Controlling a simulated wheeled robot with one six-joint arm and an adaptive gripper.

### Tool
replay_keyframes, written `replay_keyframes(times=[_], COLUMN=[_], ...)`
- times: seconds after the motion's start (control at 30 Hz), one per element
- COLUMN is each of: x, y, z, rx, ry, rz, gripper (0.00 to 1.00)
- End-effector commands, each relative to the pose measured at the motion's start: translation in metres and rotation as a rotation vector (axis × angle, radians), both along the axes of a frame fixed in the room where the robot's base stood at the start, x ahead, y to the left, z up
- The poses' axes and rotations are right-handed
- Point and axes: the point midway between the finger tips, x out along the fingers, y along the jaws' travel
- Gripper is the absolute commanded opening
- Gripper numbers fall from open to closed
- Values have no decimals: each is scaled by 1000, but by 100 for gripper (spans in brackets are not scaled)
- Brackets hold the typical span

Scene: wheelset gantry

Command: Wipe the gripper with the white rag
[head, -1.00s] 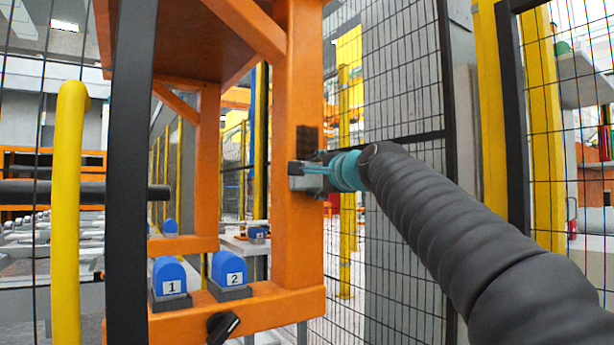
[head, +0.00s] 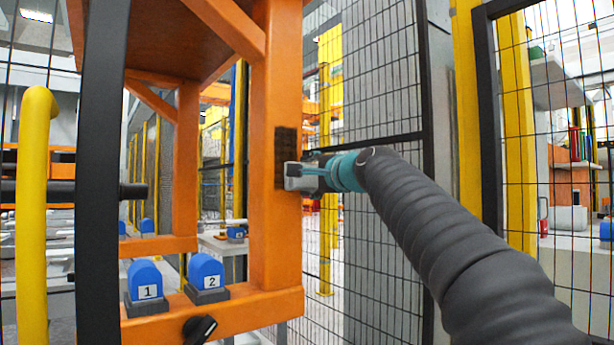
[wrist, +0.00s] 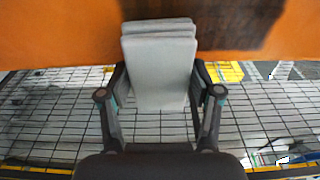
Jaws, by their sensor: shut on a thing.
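My gripper (head: 318,174) is shut on a folded white rag (head: 300,177), at the right edge of an orange upright post (head: 272,90). The rag sticks out flat beyond the fingertips. A dark brown patch (head: 285,150) marks the orange post just left of and above the rag. In the wrist view, the rag (wrist: 160,60) stands between the two fingers of the gripper (wrist: 160,98), and its far end overlaps the orange surface (wrist: 60,35). The dark patch (wrist: 240,25) shows behind and to the right of it. I cannot tell whether the rag touches the post.
Blue blocks labelled 1 (head: 145,280) and 2 (head: 206,271) sit on the orange lower beam (head: 240,310). A black post (head: 98,200) and a yellow bent rail (head: 35,200) stand at left. Mesh fencing (head: 380,90) rises behind my arm; a yellow post (head: 518,130) stands at right.

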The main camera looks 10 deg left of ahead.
Motion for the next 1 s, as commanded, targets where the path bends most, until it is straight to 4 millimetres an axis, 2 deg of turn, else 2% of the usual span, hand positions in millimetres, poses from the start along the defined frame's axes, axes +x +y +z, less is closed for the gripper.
replay_keyframes(times=[0.1, 0.3, 0.47, 1.0], x=[0, -1, -3, -30], y=[0, 0, 2, 30], z=[13, 26, 25, 24], rx=[1, 1, 1, 1], ry=[0, 0, 0, 2], rz=[0, 1, 1, 5], gripper=[36, 36, 36, 36])
